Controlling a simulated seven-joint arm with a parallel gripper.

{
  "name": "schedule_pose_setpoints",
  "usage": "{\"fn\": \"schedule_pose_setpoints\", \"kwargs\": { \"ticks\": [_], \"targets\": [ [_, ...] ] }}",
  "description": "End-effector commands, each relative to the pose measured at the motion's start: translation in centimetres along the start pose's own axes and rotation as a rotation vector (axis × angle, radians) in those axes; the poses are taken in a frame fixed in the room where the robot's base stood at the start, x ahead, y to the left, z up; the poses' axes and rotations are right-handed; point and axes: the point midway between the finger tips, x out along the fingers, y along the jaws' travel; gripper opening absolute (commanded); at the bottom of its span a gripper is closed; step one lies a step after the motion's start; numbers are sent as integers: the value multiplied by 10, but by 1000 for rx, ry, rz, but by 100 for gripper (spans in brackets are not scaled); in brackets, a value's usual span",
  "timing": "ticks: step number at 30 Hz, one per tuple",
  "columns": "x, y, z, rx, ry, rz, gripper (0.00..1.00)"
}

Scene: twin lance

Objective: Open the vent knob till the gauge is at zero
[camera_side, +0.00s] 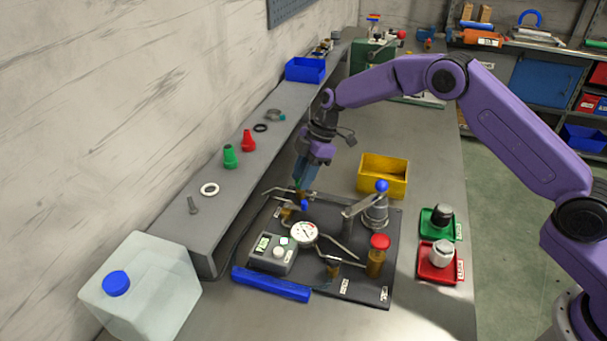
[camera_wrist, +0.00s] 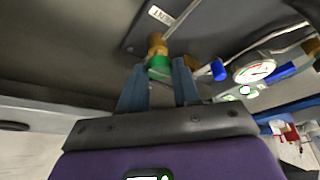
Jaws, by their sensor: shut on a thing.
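A green knob (camera_wrist: 159,63) sits on a brass valve (camera_wrist: 157,43) at the left back of the dark base board (camera_side: 375,285). My gripper (camera_wrist: 160,72) is shut on the green knob, one blue finger on each side. In the side view my gripper (camera_side: 299,183) reaches down over the board's back left corner, and its fingers mostly hide the knob. The round white gauge (camera_side: 304,233) stands near the middle of the board, and it also shows in the wrist view (camera_wrist: 254,68). Its needle is too small to read surely.
A grey box with a small display (camera_side: 272,253) stands beside the gauge. A red-topped brass part (camera_side: 379,250) and a metal cylinder with a blue ball (camera_side: 376,212) stand to the right. A yellow bin (camera_side: 383,176) is behind. A raised shelf (camera_side: 225,205) runs along the left.

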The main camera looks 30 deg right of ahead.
Motion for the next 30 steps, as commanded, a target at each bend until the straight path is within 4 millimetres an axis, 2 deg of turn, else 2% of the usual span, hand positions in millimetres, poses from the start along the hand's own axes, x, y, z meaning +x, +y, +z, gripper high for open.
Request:
{"fn": "schedule_pose_setpoints", "kwargs": {
  "ticks": [12,13,15,25,30],
  "targets": [
    [0,0,2,-6,-3,-4,1],
    [0,0,2,-6,-3,-4,38],
    [0,0,2,-5,-3,-4,56],
    [-2,0,1,-5,-1,-2,56],
    [-19,1,0,-6,0,1,56]
  ]
}}
